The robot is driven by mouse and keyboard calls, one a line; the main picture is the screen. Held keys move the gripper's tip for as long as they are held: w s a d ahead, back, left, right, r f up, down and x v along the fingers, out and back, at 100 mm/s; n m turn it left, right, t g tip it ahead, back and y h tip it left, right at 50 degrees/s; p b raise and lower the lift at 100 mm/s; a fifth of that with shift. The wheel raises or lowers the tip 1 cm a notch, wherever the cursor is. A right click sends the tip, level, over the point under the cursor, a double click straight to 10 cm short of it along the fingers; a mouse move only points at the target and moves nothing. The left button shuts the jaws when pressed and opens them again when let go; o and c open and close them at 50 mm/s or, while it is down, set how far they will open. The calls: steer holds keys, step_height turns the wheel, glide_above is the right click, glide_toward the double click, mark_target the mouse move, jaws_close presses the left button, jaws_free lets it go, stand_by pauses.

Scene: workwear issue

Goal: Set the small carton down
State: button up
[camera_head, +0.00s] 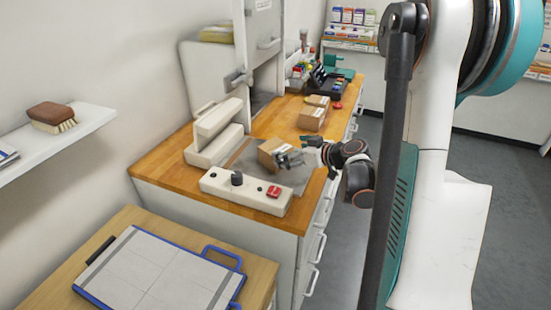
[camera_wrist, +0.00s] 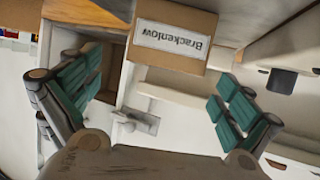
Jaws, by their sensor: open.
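A small brown carton (camera_head: 272,153) appears to rest on the grey plate (camera_head: 243,160) of a cream bench machine on the wooden counter. In the wrist view a carton (camera_wrist: 176,62) with a white "Brackenlow" label, upside down, sits at the top centre. My gripper (camera_head: 300,150) is at the right side of the carton in the head view. In the wrist view its green-padded fingers (camera_wrist: 157,100) are wide apart, with the carton ahead between their lines and no visible contact. The carton's underside is hidden.
Two more cartons (camera_head: 312,118) stand farther back on the wooden counter (camera_head: 270,122). The machine's front panel (camera_head: 245,192) has a black knob and a red switch. A brush (camera_head: 52,115) sits on the left shelf.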

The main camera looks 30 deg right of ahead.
mark_target(276, 146)
steer(key=x, duration=0.2)
steer(key=b+x, duration=0.2)
steer(key=x, duration=0.1)
steer(key=shift+w+a+r, duration=0.1)
steer(key=shift+w+a, duration=0.25)
steer(key=shift+a, duration=0.1)
steer(key=shift+w, duration=0.35)
steer(key=shift+s, duration=0.1)
steer(key=c, duration=1.4)
steer(key=shift+r, duration=0.1)
